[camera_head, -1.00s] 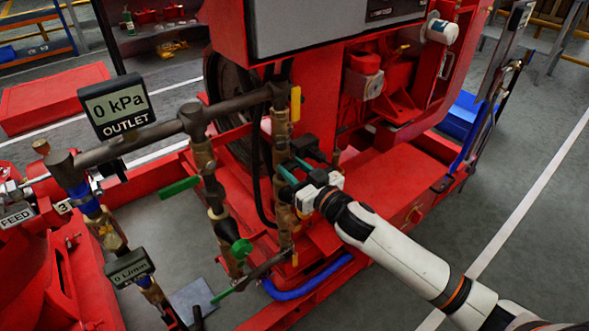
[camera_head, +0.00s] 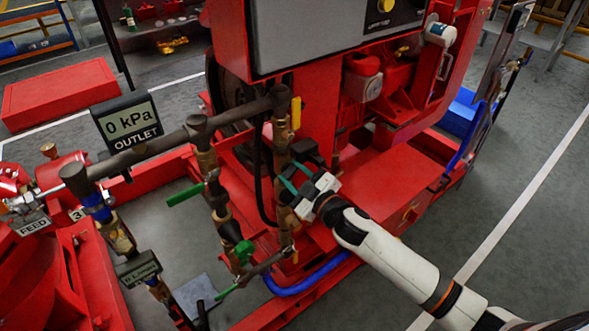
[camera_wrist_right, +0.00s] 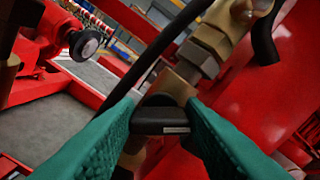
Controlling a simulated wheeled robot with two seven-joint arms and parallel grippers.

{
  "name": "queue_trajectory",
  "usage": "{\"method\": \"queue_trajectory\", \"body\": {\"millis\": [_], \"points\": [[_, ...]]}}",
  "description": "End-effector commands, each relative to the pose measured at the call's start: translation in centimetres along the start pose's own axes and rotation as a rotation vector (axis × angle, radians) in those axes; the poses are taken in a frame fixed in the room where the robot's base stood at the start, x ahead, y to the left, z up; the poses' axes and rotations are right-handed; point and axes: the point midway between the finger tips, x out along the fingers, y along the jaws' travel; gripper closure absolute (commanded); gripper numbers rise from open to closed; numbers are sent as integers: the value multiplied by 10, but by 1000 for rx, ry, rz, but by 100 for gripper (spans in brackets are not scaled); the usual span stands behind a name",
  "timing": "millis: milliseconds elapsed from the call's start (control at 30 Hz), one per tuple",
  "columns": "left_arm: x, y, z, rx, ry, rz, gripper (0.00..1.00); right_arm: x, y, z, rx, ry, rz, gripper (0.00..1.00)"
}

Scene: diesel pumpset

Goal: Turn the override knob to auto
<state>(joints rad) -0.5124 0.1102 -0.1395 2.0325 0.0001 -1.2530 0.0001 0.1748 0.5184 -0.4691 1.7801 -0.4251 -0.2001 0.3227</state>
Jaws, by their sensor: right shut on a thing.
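My right gripper (camera_head: 292,176) reaches in from the right to the upright brass pipe beside the red engine. In the right wrist view, its teal fingers (camera_wrist_right: 160,112) are shut on a small black knob (camera_wrist_right: 161,122), which has a flat, bar-like front with a pale mark. The knob sits in front of a brass fitting (camera_wrist_right: 203,58). In the head view the knob is hidden by the gripper. I cannot read any auto or override marking. My left gripper is not in view.
A grey control panel (camera_head: 310,32) with a yellow round control (camera_head: 386,5) stands above. Green valve levers (camera_head: 184,194), a yellow lever (camera_head: 296,113) and the outlet gauge reading 0 kPa (camera_head: 126,123) are left of or above my gripper. A blue hose (camera_head: 309,280) runs below.

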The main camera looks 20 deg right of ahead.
Motion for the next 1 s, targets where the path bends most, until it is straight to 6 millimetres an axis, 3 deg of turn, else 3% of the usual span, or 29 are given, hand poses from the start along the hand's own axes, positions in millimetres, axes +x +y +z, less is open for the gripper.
{"method": "queue_trajectory", "body": {"millis": [400, 1000], "points": [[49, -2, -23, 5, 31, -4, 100, 0, 1, 2, -394, -1, 0, 86], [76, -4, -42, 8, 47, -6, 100, 0, 4, -1, -826, -2, 0, 86]]}}
